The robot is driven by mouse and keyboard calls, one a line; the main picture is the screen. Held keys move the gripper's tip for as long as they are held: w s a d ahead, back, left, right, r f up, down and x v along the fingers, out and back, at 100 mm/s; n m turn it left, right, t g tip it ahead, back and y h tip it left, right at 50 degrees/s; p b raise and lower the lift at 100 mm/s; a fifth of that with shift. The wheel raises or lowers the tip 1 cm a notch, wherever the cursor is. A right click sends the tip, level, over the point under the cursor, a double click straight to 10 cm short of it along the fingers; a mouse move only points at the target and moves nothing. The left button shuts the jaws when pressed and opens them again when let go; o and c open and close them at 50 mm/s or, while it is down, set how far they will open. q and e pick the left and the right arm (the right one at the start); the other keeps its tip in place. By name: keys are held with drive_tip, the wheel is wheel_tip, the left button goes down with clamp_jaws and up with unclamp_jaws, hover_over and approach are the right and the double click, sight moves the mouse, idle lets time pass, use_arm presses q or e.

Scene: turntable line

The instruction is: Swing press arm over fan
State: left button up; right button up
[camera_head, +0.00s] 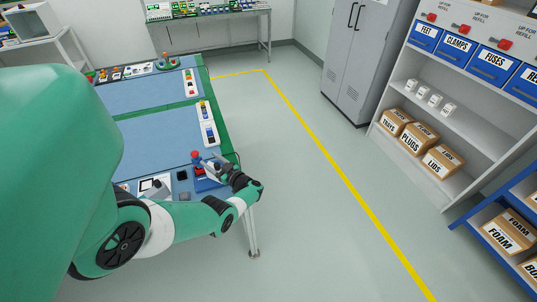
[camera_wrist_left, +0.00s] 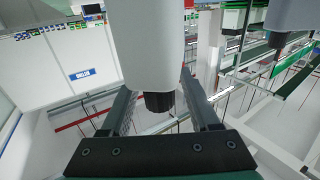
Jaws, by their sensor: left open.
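A blue press (camera_head: 203,182) with a red knob (camera_head: 195,155) stands near the front right edge of the blue-topped table. My left gripper (camera_head: 217,164) is at the press, close to the right of the red knob. In the left wrist view a pale grey press part (camera_wrist_left: 150,45) with a dark tip (camera_wrist_left: 158,101) hangs between my left gripper's spread fingers (camera_wrist_left: 158,88). The fingers are open on either side of it; I cannot tell whether they touch it. I cannot pick out the fan for sure. My right gripper is not in view.
White trays (camera_head: 208,125) line the table's (camera_head: 155,140) right edge. A small dark block (camera_head: 182,175) lies left of the press, and my left arm hides the table's near left. The floor right of the table is clear up to the shelves (camera_head: 420,165).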

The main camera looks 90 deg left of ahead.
use_arm(q)
drive_tip(key=v, duration=1.1)
drive_tip(key=shift+w+d, duration=0.25)
